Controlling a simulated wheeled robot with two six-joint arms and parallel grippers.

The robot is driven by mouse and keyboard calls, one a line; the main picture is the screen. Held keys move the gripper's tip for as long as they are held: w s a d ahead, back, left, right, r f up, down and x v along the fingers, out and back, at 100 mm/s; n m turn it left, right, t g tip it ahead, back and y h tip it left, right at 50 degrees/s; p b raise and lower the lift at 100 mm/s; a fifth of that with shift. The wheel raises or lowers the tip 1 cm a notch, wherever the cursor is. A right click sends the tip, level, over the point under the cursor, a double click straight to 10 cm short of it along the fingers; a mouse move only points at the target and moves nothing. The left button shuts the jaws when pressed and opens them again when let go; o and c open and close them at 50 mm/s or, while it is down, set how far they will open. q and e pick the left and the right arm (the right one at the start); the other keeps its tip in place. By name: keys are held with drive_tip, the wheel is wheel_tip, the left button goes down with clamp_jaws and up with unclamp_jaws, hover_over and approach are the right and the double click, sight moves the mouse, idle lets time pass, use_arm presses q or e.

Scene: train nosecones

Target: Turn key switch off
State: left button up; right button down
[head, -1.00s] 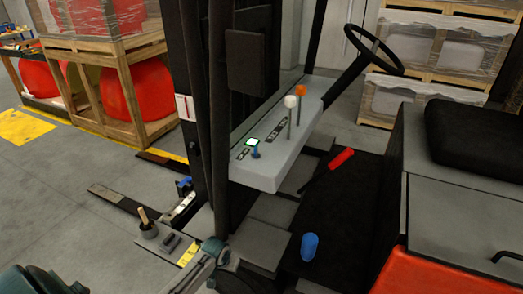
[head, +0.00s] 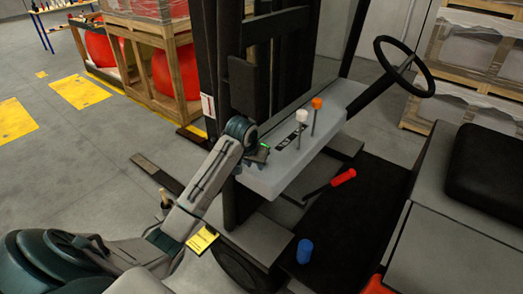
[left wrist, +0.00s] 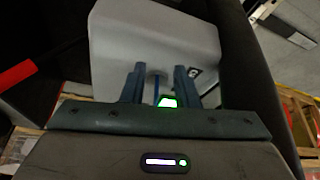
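The grey forklift dashboard (head: 275,178) carries a small lit green display (head: 265,147), mostly behind my left gripper (head: 258,153). In the left wrist view, a thin blue key (left wrist: 156,90) stands beside the lit green display (left wrist: 168,101). My left gripper (left wrist: 159,82) is open there, its two fingers apart with the blue key showing between them. I cannot tell how deep the key sits between the fingers. In the head view the gripper hides the key. My right gripper is not in view.
White-knobbed (head: 302,116) and orange-knobbed (head: 317,104) levers rise from the dashboard right of my gripper. The steering wheel (head: 404,66) is farther right. A red-handled lever (head: 343,178) and a blue cylinder (head: 304,251) are lower down. The black mast (head: 208,65) stands close behind.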

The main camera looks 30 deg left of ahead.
use_arm(q)
drive_tip(key=w, duration=0.1)
drive_tip(key=w+p, duration=0.1)
drive_tip(key=w, duration=0.1)
drive_tip(key=w+p, duration=0.1)
drive_tip(key=w, duration=0.1)
drive_tip(key=shift+w+a+r, duration=0.2)
drive_tip(key=shift+w+a, duration=0.05)
drive_tip(key=shift+a, duration=0.15)
drive_tip(key=shift+w+a+f+p, duration=0.15)
drive_tip(key=shift+f+p, duration=0.05)
drive_tip(key=shift+p, duration=0.15)
drive_tip(key=shift+w+f+p, duration=0.2)
drive_tip(key=shift+f+p, duration=0.1)
drive_tip(key=shift+f, duration=0.2)
clamp_jaws()
